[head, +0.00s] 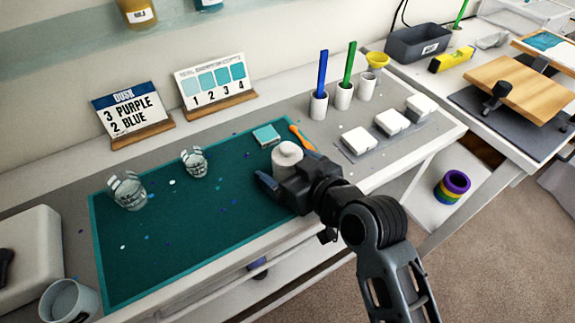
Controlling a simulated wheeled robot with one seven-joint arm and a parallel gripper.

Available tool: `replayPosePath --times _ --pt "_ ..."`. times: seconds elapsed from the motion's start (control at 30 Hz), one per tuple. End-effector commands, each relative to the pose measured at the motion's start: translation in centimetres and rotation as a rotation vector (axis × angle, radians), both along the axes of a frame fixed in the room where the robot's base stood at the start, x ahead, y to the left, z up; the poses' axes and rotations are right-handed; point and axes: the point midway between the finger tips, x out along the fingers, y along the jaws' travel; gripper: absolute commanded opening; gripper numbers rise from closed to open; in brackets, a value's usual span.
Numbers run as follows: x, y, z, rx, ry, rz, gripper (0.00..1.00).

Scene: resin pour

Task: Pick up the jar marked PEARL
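A white lidded jar (287,153) stands at the right part of the teal mat (195,246). No marking on it can be read from here, so I cannot tell whether it says PEARL. My gripper (279,174) is low over the mat, right at the jar's near side. One dark finger shows just in front of and left of the jar. The other finger is hidden, and the jar's lower part is partly covered. I cannot tell whether the fingers touch the jar.
Two clear cups (128,192) (194,162) stand on the mat's left half. A teal square (266,135) and an orange tool (303,138) lie behind the jar. White blocks (391,122) sit to the right. Sign cards (130,112) (215,84) stand at the back. The mat's middle is mostly clear.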

Motion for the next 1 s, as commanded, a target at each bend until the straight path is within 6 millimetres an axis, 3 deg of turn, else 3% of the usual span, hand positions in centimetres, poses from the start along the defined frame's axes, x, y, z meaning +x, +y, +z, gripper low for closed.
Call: replayPosePath --times 0.2,0.9,1.0 --pt "0.05 0.02 -0.06 0.0 0.0 -0.001 0.92" --pt "0.04 0.0 -0.03 0.0 0.0 -0.001 0.25" --pt "0.06 0.01 0.08 0.001 -0.002 -0.001 0.24"
